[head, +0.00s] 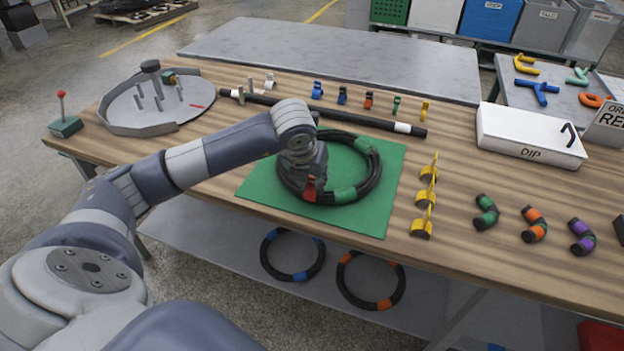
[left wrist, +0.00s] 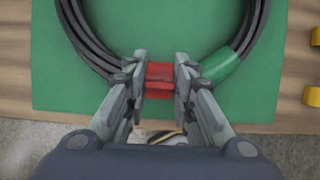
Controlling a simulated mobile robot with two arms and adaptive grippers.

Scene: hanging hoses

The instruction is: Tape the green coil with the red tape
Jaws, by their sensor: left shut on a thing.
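The green coil, a black hose coil with green bands (head: 345,195), lies on a green mat (head: 385,212) on the workbench. My left gripper (head: 311,185) is over the coil's near side, shut on a red piece of tape (left wrist: 160,75). In the left wrist view the red piece sits between the fingertips, at the coil's near edge, left of a green band (left wrist: 222,64). The coil (left wrist: 85,40) passes behind the fingers, so I cannot tell if the red piece wraps it. My right gripper is not in view.
A round fixture with pegs (head: 155,100) stands at the left. A black bar (head: 340,114) lies behind the mat. Yellow clips (head: 424,225) and banded hose pieces (head: 535,224) are at the right, before a white DIP box (head: 530,135). Two coils (head: 372,282) lie on the lower shelf.

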